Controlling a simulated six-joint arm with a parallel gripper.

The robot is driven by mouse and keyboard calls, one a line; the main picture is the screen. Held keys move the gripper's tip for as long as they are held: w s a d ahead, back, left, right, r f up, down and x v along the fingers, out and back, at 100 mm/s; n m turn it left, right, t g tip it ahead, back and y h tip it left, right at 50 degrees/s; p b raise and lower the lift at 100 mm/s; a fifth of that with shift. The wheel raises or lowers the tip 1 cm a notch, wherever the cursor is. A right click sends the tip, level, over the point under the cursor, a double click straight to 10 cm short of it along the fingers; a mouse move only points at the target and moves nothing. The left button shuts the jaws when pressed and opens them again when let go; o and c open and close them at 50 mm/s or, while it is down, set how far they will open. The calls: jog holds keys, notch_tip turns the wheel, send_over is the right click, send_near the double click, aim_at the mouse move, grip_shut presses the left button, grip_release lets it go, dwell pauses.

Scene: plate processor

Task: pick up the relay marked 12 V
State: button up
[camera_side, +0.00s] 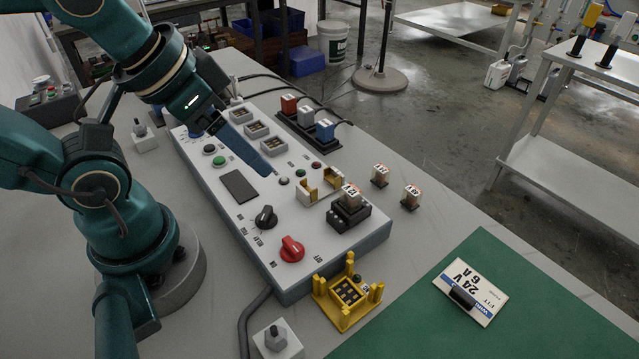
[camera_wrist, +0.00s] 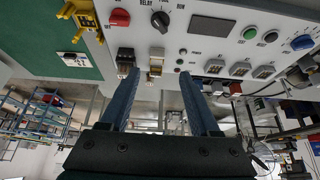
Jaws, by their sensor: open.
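Two small clear relays with brown bases and white-and-red labels stand on the bench right of the panel, a nearer one (camera_side: 411,196) and a farther one (camera_side: 380,175). A third relay (camera_side: 350,196) sits upright in a black socket (camera_side: 349,217); this socket (camera_wrist: 125,60) also shows in the wrist view. The labels are too small for me to tell which is 12 V. My gripper (camera_side: 264,168) hangs over the middle of the panel, left of the relays and apart from them. In the wrist view my gripper (camera_wrist: 158,71) is open, with nothing between its fingers.
A yellow fixture (camera_side: 348,296) stands in front. A rack holds colored blocks (camera_side: 307,116).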

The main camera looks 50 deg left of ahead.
jog(key=n+g+h, duration=0.6)
jog(key=n+h, duration=0.5)
jog(key=n, duration=0.3)
send_over(358, 201)
jog(key=s+a, duration=0.1)
jog(key=s, duration=0.1)
notch_tip(358, 201, down, 2)
jog(key=shift+f, duration=0.15)
jog(key=f+n, duration=0.1)
jog(key=w+a+f+n, duration=0.1)
jog(key=f, duration=0.1)
jog(key=w+a+f+n+h, duration=0.1)
jog(key=shift+f+n, duration=0.3)
jog(key=shift+n, duration=0.1)
jog(key=shift+f, duration=0.2)
jog(key=shift+d+f, duration=0.15)
jog(key=shift+d, duration=0.05)
jog(key=shift+x, duration=2.25)
